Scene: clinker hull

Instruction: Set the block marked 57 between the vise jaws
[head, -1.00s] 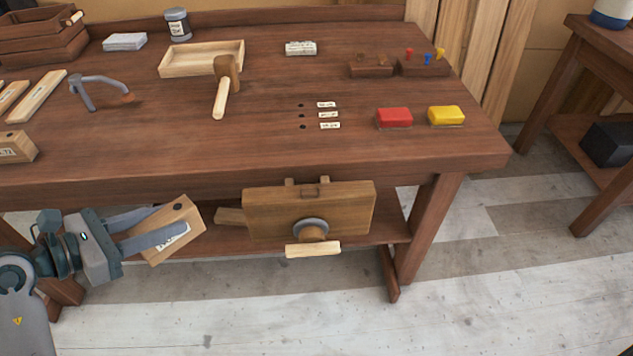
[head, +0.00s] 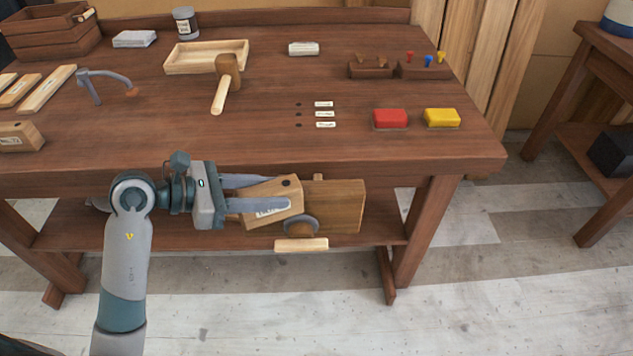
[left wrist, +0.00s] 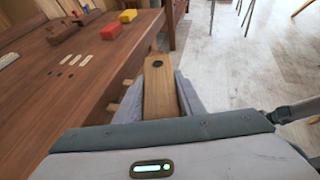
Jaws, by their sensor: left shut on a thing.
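My left gripper (head: 262,194) is shut on a wooden block (head: 288,193) with a dark round hole and a white label. The label's number is too small and partly covered to read. The block is tilted slightly and, in the head view, overlaps the left part of the wooden vise (head: 340,205) on the bench front. I cannot tell whether it is in front of the jaw or between the jaws. The vise's handle (head: 301,245) shows below. In the left wrist view the block (left wrist: 160,90) lies between the fingers, beside the bench edge. My right gripper is not in view.
The bench top (head: 180,135) carries a similar labelled block (head: 20,137) at the left, a mallet (head: 226,82), a tray (head: 206,57), a red block (head: 390,118) and a yellow block (head: 441,118). The bench's front edge runs just above my gripper. Open floor lies in front.

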